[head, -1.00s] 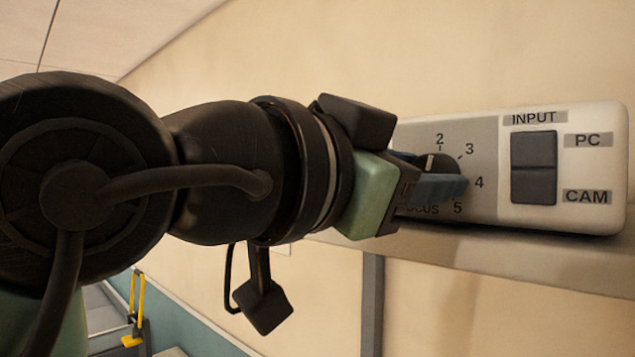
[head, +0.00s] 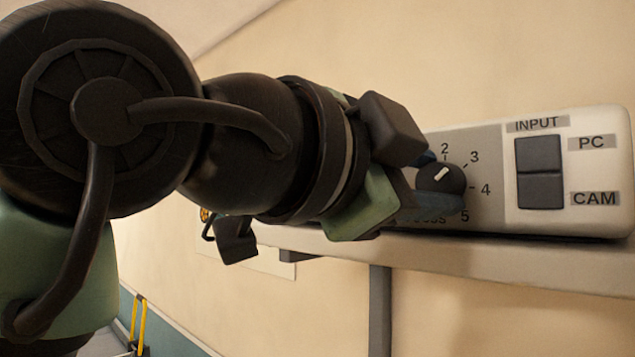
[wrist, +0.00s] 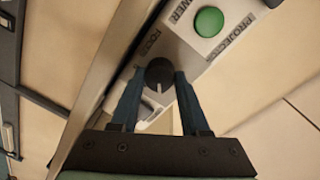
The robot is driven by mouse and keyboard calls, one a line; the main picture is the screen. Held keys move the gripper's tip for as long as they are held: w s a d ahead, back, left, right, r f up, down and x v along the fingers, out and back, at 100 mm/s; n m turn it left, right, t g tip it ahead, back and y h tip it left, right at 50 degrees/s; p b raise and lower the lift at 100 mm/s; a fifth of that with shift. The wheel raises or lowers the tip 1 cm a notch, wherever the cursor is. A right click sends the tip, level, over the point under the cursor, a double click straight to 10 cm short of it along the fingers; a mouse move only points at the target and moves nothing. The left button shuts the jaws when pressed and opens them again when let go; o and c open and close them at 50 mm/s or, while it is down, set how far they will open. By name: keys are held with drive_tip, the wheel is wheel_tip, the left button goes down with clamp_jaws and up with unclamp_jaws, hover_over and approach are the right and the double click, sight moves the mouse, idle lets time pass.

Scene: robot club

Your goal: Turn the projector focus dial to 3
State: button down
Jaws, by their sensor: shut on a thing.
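The focus dial (head: 437,186) is a round black knob with a white pointer line, on the grey part of the projector control panel (head: 487,140). In the head view its pointer slants up and right, between the 2 and the 3, seemingly nearer the 3. The numbers 2 to 5 are readable; my gripper hides the scale's left side. My gripper (head: 437,180) is shut on the dial, one blue finger above and one below. The wrist view shows the dial (wrist: 159,72) between both fingertips (wrist: 160,76).
The wrist view shows a green round button (wrist: 209,21) beside "PROJECTOR" lettering. A pale ledge (head: 460,258) runs under the panel. A yellow-handled object (head: 139,322) stands far below left.

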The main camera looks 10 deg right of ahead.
idle(0.4)
drive_tip(key=shift+c, duration=1.9)
unclamp_jaws()
